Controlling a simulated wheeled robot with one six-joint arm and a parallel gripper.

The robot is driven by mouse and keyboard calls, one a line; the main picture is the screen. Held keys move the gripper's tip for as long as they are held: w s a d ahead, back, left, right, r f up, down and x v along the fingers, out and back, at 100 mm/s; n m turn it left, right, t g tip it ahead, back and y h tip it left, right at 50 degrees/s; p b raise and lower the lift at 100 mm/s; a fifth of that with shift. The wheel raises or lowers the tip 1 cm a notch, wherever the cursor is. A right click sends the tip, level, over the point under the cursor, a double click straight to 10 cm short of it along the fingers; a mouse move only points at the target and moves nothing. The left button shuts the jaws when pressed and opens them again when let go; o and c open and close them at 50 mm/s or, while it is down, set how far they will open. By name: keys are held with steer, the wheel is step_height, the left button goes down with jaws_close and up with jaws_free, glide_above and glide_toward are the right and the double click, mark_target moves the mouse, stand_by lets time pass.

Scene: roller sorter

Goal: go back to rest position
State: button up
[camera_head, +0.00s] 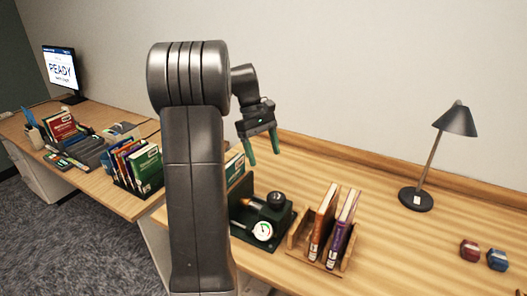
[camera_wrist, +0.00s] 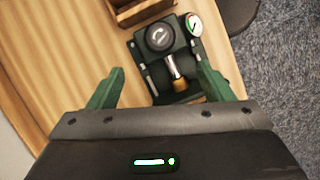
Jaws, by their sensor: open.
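My gripper (camera_head: 262,151) is raised above the desk, in front of the wall, with its green fingers apart and nothing between them. In the wrist view the fingers of my gripper (camera_wrist: 160,90) are spread wide, and the desk lies well below. The dark green roller device (camera_head: 262,222), with a round black knob, a brass part and a dial gauge, stands on the desk below my gripper. The device also shows in the wrist view (camera_wrist: 166,62) between and beyond the fingers. My arm hides part of the desk in the head view.
A wooden rack (camera_head: 298,240) holding two books stands right of the device. A black lamp (camera_head: 456,120) stands farther right, near red (camera_head: 469,250) and blue (camera_head: 497,259) small objects. Books (camera_head: 140,165) and a monitor (camera_head: 60,68) are on the left desk. The desk between rack and lamp is clear.

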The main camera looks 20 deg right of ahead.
mark_target(276, 196)
steer(key=shift+f, duration=0.1)
stand_by(0.3)
steer(key=p+x, duration=0.1)
steer(key=x, duration=1.2)
steer(key=shift+s+f, duration=0.2)
steer(key=shift+f, duration=0.15)
